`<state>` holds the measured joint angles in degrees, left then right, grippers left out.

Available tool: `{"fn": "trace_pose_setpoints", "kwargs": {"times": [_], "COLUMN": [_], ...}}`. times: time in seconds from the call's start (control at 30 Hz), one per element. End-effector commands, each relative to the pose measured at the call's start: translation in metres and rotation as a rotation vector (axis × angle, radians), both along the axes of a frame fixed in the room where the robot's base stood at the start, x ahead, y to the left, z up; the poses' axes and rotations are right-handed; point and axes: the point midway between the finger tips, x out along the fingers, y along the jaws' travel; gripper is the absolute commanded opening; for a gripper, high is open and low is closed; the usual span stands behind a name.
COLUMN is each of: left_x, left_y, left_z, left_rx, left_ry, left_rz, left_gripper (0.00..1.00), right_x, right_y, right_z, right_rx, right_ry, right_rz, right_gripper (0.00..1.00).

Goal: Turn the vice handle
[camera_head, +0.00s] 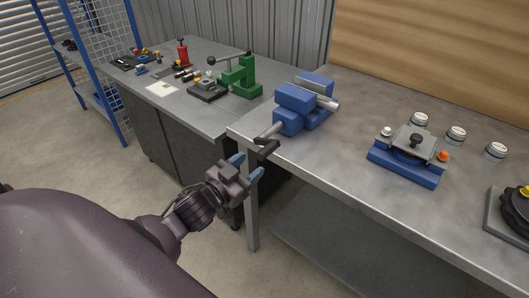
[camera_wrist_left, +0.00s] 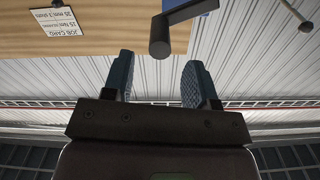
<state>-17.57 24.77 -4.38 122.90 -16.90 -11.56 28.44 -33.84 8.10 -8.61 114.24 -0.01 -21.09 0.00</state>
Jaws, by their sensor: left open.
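The blue vice (camera_head: 292,98) stands on the front left corner of the right-hand metal bench. Its dark handle (camera_head: 267,147) hangs off the front end of the grey screw, just past the bench edge. My left gripper (camera_head: 247,167) is open and empty, in front of and a little below the handle, with its blue fingertips apart. In the left wrist view the dark round handle grip (camera_wrist_left: 159,38) lies beyond the gap between the two fingertips (camera_wrist_left: 158,78), not between them. A bit of blue shows at the top edge there. My right gripper is not in view.
A blue and grey fixture (camera_head: 405,155) and several round white-topped pieces sit on the bench (camera_head: 340,160) to the right. A green press (camera_head: 240,76) stands on the left bench. The bench leg (camera_head: 251,220) is close below my gripper. A job card (camera_wrist_left: 57,21) shows on the board.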

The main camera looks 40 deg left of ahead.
Motion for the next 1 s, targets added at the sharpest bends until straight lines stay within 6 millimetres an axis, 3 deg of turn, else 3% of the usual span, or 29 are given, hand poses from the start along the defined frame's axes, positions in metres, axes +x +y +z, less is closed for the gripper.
{"fn": "trace_pose_setpoints", "kwargs": {"times": [0.2, 0.43, 0.87, 1.0], "left_x": [0.034, 0.059, 0.067, 0.067], "left_y": [-0.002, -0.005, -0.005, -0.005], "left_z": [0.0, 0.0, 0.0, 0.0], "left_rx": [0.002, 0.001, 0.0, 0.001], "left_ry": [-0.001, 0.001, 0.002, 0.002], "left_rz": [0.0, 0.0, 0.0, 0.001], "left_gripper": [0.53, 0.53, 0.53, 0.36], "right_x": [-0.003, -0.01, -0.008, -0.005], "right_y": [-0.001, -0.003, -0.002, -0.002], "right_z": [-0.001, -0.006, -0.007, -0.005], "right_rx": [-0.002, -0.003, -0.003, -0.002], "right_ry": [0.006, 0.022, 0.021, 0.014], "right_rz": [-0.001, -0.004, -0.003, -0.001], "right_gripper": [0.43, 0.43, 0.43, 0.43]}}
